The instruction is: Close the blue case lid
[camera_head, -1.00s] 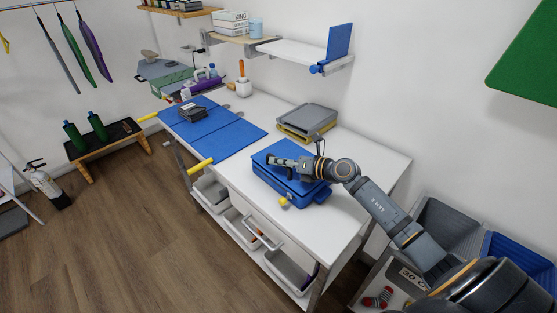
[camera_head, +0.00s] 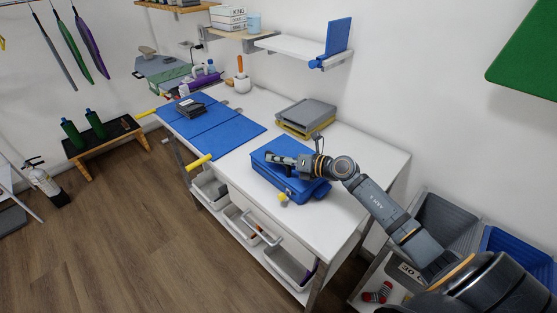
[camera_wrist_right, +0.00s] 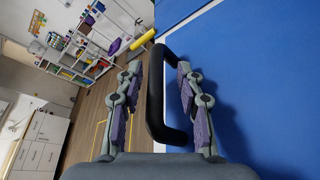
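The blue case (camera_head: 312,188) lies on the white worktable, with its lid down flat or nearly flat; I cannot tell whether a thin gap remains. My right gripper (camera_head: 274,159) is just over the left part of the lid. In the right wrist view the gripper (camera_wrist_right: 157,90) is open, its purple-padded fingers apart. A black handle (camera_wrist_right: 155,95) shows between the fingers, beside the blue lid (camera_wrist_right: 255,95), and the fingers are not closed on it. A small yellow piece (camera_head: 283,198) is at the case's front. My left gripper is not in view.
Blue mats (camera_head: 215,130) cover the table's left part. Stacked grey and yellow trays (camera_head: 306,116) stand behind the case. The white tabletop (camera_head: 365,160) is clear to the right. A shelf (camera_head: 300,50) hangs above, and grey and blue bins (camera_head: 445,222) stand at the lower right.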

